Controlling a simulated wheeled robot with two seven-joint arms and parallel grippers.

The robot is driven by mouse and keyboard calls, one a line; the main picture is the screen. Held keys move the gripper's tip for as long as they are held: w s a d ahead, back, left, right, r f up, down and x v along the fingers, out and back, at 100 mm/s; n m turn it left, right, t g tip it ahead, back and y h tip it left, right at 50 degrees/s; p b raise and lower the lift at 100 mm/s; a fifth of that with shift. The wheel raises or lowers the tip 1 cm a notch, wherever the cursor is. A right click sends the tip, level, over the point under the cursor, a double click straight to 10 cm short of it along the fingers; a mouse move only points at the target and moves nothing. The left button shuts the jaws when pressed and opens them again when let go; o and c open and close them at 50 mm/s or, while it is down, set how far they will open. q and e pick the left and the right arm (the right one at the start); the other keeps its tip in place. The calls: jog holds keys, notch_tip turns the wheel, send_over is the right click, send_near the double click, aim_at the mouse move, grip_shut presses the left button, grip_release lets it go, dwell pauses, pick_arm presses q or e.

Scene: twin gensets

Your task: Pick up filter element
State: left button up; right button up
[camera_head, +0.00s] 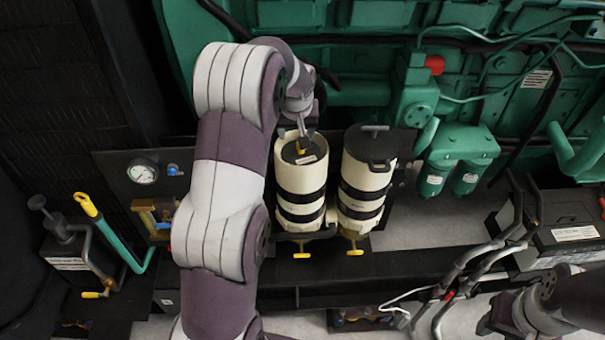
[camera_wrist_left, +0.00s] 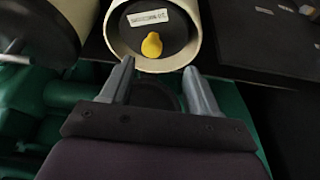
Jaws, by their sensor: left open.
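The filter element (camera_head: 305,150) sits in the left, open cream canister (camera_head: 300,183) in the head view. Its dark round end carries a white label and a yellow knob (camera_wrist_left: 152,45); its sides are hidden in the canister. My left gripper (camera_head: 302,132) is over the canister mouth. In the left wrist view, the left gripper (camera_wrist_left: 158,68) is open, its two grey fingers spread on either side just below the yellow knob, with nothing between them. Part of my right arm shows at the lower right of the head view; its fingers cannot be made out.
A second cream canister (camera_head: 367,175) with a black lid (camera_head: 371,143) stands close on the right. Yellow valve handles (camera_head: 302,255) hang below. Green engine parts (camera_head: 460,158) lie behind and right. A pressure gauge (camera_head: 143,172) and a hand pump (camera_head: 75,250) are left.

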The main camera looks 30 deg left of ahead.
pick_arm(q)
jog(key=f+p, duration=0.1)
jog(key=w+f+p, duration=0.2)
jog(key=f, duration=0.1)
jog(key=shift+w+d+f, duration=0.1)
jog(key=shift+w+d, duration=0.1)
jog(key=shift+d, duration=0.15)
jog(key=shift+w+a+f, duration=0.15)
jog(key=shift+a+f, duration=0.1)
jog(key=shift+f, duration=0.25)
jog(key=shift+w+a+f, duration=0.1)
jog(key=shift+a+f, duration=0.15)
jog(key=shift+f, duration=0.2)
jog(key=shift+a+f, duration=0.1)
jog(key=shift+a, duration=0.05)
jog(key=shift+d, duration=0.3)
grip_shut()
jog(key=shift+a, duration=0.15)
pick_arm(e)
jog(key=r, duration=0.3)
jog(key=shift+w+d+r, duration=0.1)
jog(key=shift+d+r, duration=0.05)
jog(key=shift+d, duration=0.25)
